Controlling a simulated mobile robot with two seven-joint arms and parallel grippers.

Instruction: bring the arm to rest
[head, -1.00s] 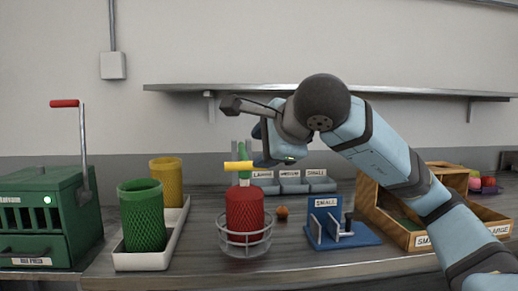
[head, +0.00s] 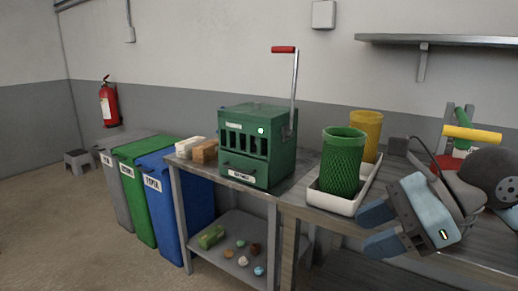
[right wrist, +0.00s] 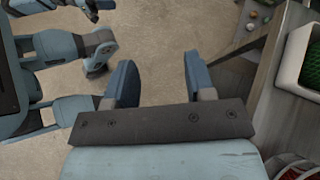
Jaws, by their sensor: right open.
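My right gripper (head: 378,228) is open and empty at the right of the head view, in front of the table's front edge. Its two blue fingers stand apart and point left. In the right wrist view the two fingers (right wrist: 160,80) are spread with only floor between them. My own arm links and body show at the left of that view. My left gripper is not in the head view.
A white tray (head: 320,199) with a green mesh cup (head: 342,165) and yellow cup (head: 367,130) stands close beyond the gripper. A green press (head: 255,145) with a red-handled lever stands left. Bins (head: 185,200) line the far left. Floor is clear in front.

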